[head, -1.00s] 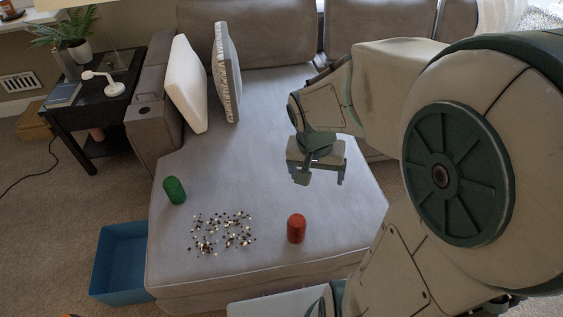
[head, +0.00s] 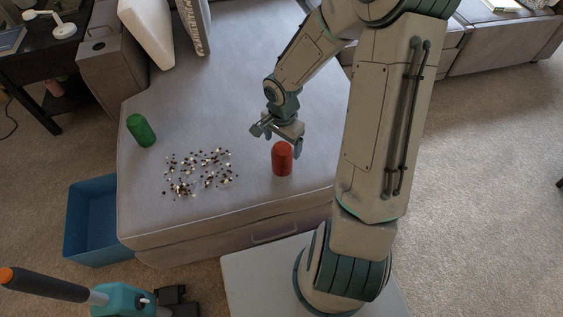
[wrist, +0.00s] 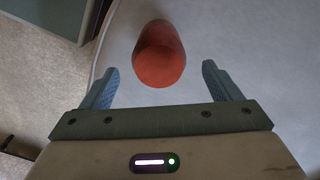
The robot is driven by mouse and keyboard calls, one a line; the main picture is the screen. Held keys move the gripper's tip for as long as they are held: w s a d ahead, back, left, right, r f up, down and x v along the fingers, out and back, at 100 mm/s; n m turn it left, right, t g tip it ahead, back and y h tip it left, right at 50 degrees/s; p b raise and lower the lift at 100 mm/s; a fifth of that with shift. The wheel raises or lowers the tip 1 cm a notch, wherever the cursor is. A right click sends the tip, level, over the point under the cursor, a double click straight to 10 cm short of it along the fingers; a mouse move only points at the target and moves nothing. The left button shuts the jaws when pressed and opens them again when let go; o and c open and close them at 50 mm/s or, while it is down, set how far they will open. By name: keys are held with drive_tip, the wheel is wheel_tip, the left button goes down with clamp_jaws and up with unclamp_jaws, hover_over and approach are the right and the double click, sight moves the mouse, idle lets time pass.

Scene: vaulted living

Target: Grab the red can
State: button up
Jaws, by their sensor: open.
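The red can (head: 282,159) stands upright on the grey sofa seat, near its front edge. My gripper (head: 276,143) is open and empty, just above and behind the can in the head view. In the wrist view the red can (wrist: 159,54) lies ahead of the gap between the two blue fingers of my gripper (wrist: 158,76), roughly centred. It does not appear to touch either finger. How far the fingertips are above the can is hard to tell.
Small dark and white pieces (head: 197,172) lie scattered between the cans. A blue bin (head: 92,225) sits on the floor at left. Cushions (head: 146,32) stand at the back.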

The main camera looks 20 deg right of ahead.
wheel_tip(320, 180, down, 8)
drive_tip(key=b, duration=0.3)
drive_tip(key=c, duration=1)
